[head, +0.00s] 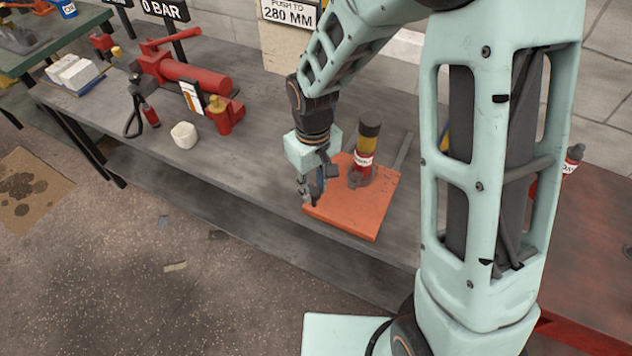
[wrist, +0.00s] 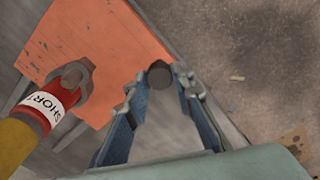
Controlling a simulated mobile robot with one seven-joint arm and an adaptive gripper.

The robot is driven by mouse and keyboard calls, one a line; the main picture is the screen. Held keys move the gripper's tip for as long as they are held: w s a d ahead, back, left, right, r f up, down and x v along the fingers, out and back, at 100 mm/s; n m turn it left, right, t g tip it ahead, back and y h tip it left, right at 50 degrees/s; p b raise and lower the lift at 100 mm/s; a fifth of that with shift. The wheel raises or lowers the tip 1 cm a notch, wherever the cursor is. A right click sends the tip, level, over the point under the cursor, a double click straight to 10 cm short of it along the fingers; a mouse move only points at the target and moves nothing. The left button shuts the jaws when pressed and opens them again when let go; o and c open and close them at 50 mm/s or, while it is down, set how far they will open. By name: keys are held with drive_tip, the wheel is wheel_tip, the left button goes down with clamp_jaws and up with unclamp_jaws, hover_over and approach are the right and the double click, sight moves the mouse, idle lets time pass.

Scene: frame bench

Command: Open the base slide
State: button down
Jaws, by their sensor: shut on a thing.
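The base slide is an orange plate (head: 345,217) on the grey bench, near its front edge. It also shows in the wrist view as an orange surface (wrist: 95,40). A dark round knob (wrist: 159,76) sits at the plate's edge, between my fingertips. My gripper (head: 311,194) points down at the plate's left front edge and is shut on this knob; in the wrist view the fingers (wrist: 160,92) close around it from both sides. The contact itself is partly hidden in the head view.
A red pump (head: 190,78) and a white block (head: 184,135) lie left. Floor (head: 200,270) in front is mostly clear.

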drive_tip(key=c, duration=1.7)
unclamp_jaws()
drive_tip(key=shift+o, duration=0.2)
drive_tip(key=shift+r, duration=0.1)
wheel_tip(320, 180, up, 12)
